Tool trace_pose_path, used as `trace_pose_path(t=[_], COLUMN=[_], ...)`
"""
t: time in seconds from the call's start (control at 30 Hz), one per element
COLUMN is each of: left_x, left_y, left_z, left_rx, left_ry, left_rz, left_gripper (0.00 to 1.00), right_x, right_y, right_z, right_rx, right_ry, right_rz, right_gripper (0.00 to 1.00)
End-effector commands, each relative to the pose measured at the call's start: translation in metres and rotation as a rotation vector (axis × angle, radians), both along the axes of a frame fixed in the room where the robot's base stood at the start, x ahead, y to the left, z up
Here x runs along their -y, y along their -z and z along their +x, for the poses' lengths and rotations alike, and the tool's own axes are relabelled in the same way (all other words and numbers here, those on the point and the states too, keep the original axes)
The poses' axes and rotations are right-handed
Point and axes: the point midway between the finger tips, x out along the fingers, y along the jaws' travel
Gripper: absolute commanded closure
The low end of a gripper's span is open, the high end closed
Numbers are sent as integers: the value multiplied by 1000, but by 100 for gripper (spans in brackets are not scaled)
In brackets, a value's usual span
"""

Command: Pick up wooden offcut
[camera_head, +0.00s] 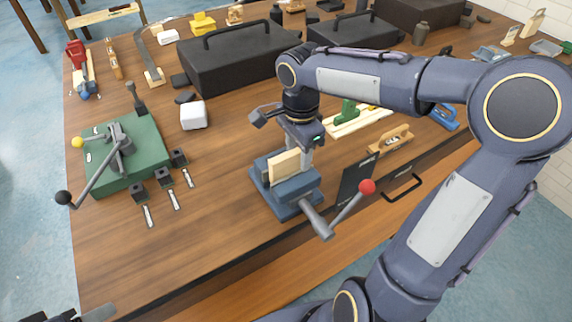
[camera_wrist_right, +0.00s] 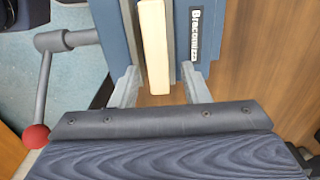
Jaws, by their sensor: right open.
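The wooden offcut (camera_head: 285,166) is a pale flat block. It stands upright in the jaws of a blue vise (camera_head: 289,194) near the table's front edge. My right gripper (camera_head: 303,142) is just above and behind it. In the right wrist view the offcut (camera_wrist_right: 154,48) shows as a narrow strip in the blue vise (camera_wrist_right: 118,45). There the right gripper (camera_wrist_right: 160,84) is open, with a fingertip on each side of the offcut, apart from it. Part of my left gripper (camera_head: 70,315) shows at the bottom left edge; its jaws are cut off.
The vise handle with a red ball (camera_head: 367,187) sticks out at the front. A green plate with a lever tool (camera_head: 125,153) lies to the left. Black cases (camera_head: 238,62) stand behind. A wooden plane (camera_head: 391,140) lies to the right.

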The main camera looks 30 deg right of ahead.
Motion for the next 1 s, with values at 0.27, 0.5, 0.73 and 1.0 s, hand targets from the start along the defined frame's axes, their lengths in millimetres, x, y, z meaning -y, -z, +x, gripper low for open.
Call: trace_pose_path(t=[0.27, 0.5, 0.73, 1.0], left_x=[0, 0, 0, 0], left_y=[0, 0, 0, -1], left_z=[0, 0, 0, 0], left_rx=[0, 0, 0, 0], left_ry=[0, 0, 0, 0], left_rz=[0, 0, 0, 0], left_gripper=[48, 48, 48, 48], right_x=[0, 0, 0, -1], right_y=[0, 0, -1, -14], right_z=[0, 0, 0, 1], right_rx=[1, 1, 2, 6], right_ry=[-1, -1, -1, -1], right_rz=[0, 0, 0, 0], right_gripper=[69, 100, 100, 100])
